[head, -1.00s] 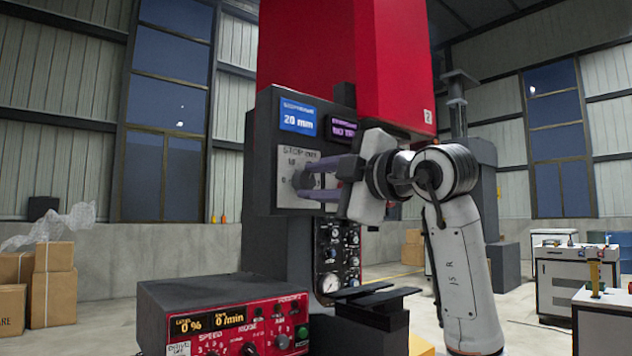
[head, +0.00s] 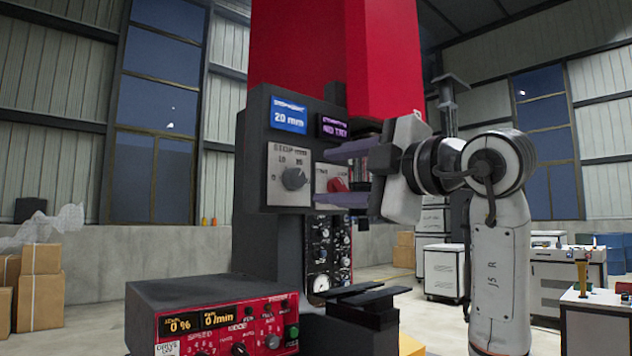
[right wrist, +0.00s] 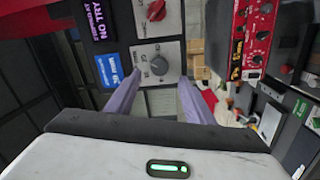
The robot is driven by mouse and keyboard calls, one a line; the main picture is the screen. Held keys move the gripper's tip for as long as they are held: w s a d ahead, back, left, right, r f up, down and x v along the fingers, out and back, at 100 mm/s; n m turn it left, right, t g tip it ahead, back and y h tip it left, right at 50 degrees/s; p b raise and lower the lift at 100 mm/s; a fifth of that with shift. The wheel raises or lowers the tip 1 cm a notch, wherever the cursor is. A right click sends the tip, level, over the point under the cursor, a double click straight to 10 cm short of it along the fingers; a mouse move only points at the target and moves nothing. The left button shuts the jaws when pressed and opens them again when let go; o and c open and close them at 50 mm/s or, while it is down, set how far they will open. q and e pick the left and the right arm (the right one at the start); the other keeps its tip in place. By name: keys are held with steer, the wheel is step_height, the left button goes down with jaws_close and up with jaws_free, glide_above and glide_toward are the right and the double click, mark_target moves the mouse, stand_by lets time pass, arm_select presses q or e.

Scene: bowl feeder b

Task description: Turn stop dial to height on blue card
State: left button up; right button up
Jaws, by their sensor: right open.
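The blue card (head: 289,115) reads 20 mm at the top of the dark machine panel. Below it, the grey stop dial (head: 293,178) sits on a light plate with printed height marks; I cannot read its exact setting. It also shows in the right wrist view (right wrist: 158,62), just beyond the fingertips. My right gripper (head: 322,178) is open and empty, its two purple-grey fingers to the right of the dial and apart from it. In the right wrist view the gripper (right wrist: 160,78) has a clear gap between its fingers. My left gripper is not in view.
A red knob (head: 338,185) stands right of the dial, partly behind the fingers. A purple display (head: 333,128) reads NO TRY. The red control box (head: 220,320) and a small black platform (head: 365,300) lie below. The red housing (head: 385,60) rises above.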

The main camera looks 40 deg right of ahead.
steer(key=s, duration=0.3)
steer(key=shift+d+f, duration=0.1)
steer(key=shift+w, duration=0.1)
stand_by(0.3)
